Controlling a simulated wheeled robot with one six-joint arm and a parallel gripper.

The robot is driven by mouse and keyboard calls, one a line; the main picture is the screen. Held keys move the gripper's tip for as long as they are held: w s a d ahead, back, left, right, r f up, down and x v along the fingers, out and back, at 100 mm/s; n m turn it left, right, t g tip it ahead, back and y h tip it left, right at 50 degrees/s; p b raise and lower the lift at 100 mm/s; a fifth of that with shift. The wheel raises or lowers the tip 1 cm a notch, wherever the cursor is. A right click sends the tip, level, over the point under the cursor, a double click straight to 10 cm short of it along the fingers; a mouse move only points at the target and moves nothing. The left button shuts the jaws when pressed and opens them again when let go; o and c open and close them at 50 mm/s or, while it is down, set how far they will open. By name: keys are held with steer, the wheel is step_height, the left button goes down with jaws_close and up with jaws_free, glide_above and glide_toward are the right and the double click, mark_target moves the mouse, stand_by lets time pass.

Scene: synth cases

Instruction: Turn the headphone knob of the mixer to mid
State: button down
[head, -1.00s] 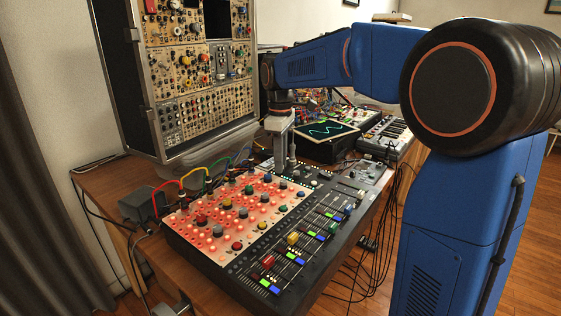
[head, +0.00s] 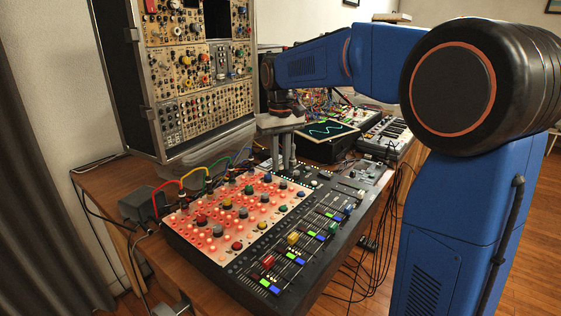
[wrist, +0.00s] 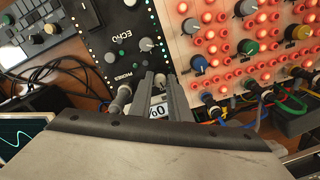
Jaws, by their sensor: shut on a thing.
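The mixer (head: 205,256) lies on the wooden table, with a lit red-dotted panel on its left and a dark fader panel on its right. In the wrist view its black strip (wrist: 104,48) carries the labels ECHO and PHONES. The headphone knob (wrist: 159,79), beside the PHONES label, sits between my fingertips. My gripper (head: 284,163) points down at the mixer's far end and is shut on this knob; the fingers also show in the wrist view (wrist: 159,88). The knob's pointer is hard to make out.
The ECHO knob (wrist: 146,44) is close to my fingertips. A jack plug (wrist: 121,99) and coloured patch cables (head: 192,180) stand near. A tall synth case (head: 190,75) and a tilted screen (head: 325,130) stand behind.

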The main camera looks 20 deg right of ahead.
mark_target(281, 165)
steer(key=shift+m, duration=0.8)
steer(key=c, duration=1.7)
jaws_free()
steer(key=shift+o, duration=0.2)
steer(key=shift+r, duration=0.15)
step_height(281, 165, up, 17)
